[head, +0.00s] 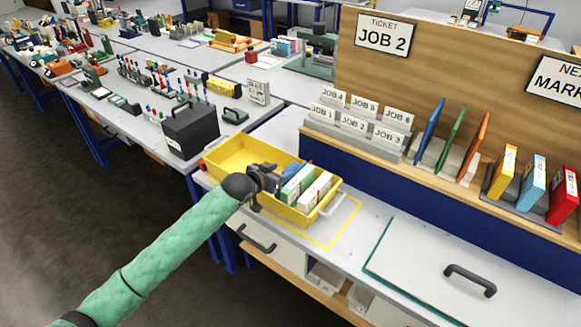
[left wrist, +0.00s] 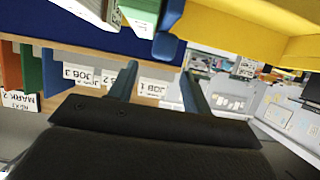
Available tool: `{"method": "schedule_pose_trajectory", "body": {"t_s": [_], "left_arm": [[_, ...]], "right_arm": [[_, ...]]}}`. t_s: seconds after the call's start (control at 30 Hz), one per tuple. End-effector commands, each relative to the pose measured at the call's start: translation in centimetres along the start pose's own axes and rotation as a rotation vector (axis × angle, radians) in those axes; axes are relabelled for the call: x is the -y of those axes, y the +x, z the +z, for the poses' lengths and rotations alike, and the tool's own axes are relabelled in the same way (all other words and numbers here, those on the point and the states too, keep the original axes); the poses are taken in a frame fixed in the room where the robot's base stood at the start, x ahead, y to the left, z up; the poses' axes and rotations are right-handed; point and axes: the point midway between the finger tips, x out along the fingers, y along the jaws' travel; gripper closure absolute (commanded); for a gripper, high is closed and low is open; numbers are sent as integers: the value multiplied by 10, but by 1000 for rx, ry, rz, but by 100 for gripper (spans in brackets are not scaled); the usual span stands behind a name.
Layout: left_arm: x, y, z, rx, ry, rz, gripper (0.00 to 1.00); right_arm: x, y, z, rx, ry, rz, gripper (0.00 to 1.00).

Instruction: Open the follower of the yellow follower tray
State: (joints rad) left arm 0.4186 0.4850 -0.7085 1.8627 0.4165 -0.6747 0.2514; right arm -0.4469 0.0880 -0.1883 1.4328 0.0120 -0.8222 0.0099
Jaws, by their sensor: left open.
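The yellow follower tray (head: 232,158) sits on the grey bench, left of centre in the head view; its yellow wall fills the upper right of the left wrist view (left wrist: 240,25). Its left part looks empty. Green and white boxes (head: 305,188) stand in its right part. A blue piece (head: 292,168), which looks like the follower, shows beside the boxes, partly hidden by my gripper; it also shows in the left wrist view (left wrist: 170,30). My left gripper (head: 268,182) is over the tray, open, its two fingers (left wrist: 160,68) apart, with nothing seen between them. Contact with the follower cannot be told.
A black box (head: 190,128) stands left of the tray. A yellow outline (head: 340,228) marks the bench beside the tray. Job cards (head: 355,122) and coloured folders (head: 450,140) stand on the shelf behind. A white lidded panel with a handle (head: 425,262) lies at right.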

Motion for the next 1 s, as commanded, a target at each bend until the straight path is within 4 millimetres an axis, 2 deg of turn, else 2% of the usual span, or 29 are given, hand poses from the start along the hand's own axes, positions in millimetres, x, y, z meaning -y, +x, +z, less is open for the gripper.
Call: {"method": "schedule_pose_trajectory", "body": {"t_s": [0.3, 0.43, 0.6, 0.87, 0.9, 1.0], "left_arm": [[0, 43, -3, 2, 0, -1, 51], [1, 56, -1, 3, 0, -2, 51], [0, 65, 0, 2, 1, -1, 51], [0, 67, 0, 2, 2, -1, 51], [0, 66, 0, 2, 2, -1, 53], [0, 66, 0, 2, 2, -1, 72]], "right_arm": [[-10, 27, 18, -16, -10, 13, 100], [-13, 35, 24, -23, -13, 17, 100], [-15, 41, 29, -27, -15, 19, 100], [-16, 43, 30, -28, -15, 20, 100], [-16, 43, 30, -28, -15, 20, 100], [-16, 43, 30, -28, -15, 20, 100]]}}
